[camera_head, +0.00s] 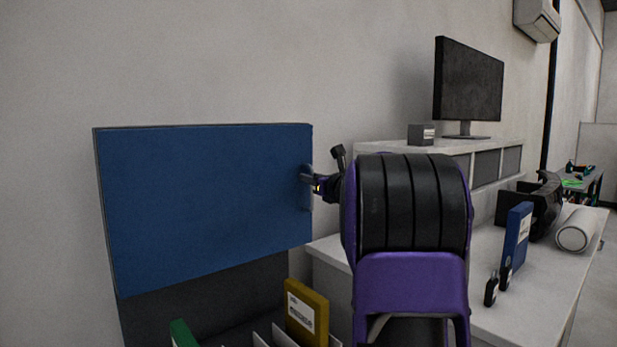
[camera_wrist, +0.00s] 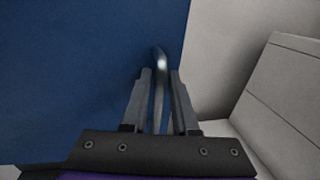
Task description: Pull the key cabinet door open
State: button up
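The key cabinet shows in the head view as a wide blue door (camera_head: 205,205) at the left against the wall. It looks shut. A small upright metal handle (camera_head: 308,205) sits near the door's right edge, and it also shows in the wrist view (camera_wrist: 160,65). My gripper (camera_head: 308,180) reaches the handle from the right. In the wrist view my gripper (camera_wrist: 161,78) has one finger on each side of the handle, with narrow gaps visible, so it looks open around the handle. My arm hides part of the counter behind it.
Below the door, a yellow binder (camera_head: 306,314) and a green binder (camera_head: 182,336) stand in an organizer. At the right, a white counter (camera_head: 540,290) holds a blue binder (camera_head: 516,240) and a white roll (camera_head: 575,232). A monitor (camera_head: 468,82) stands on a shelf behind.

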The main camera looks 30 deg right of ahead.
grip_shut()
dwell(1.4)
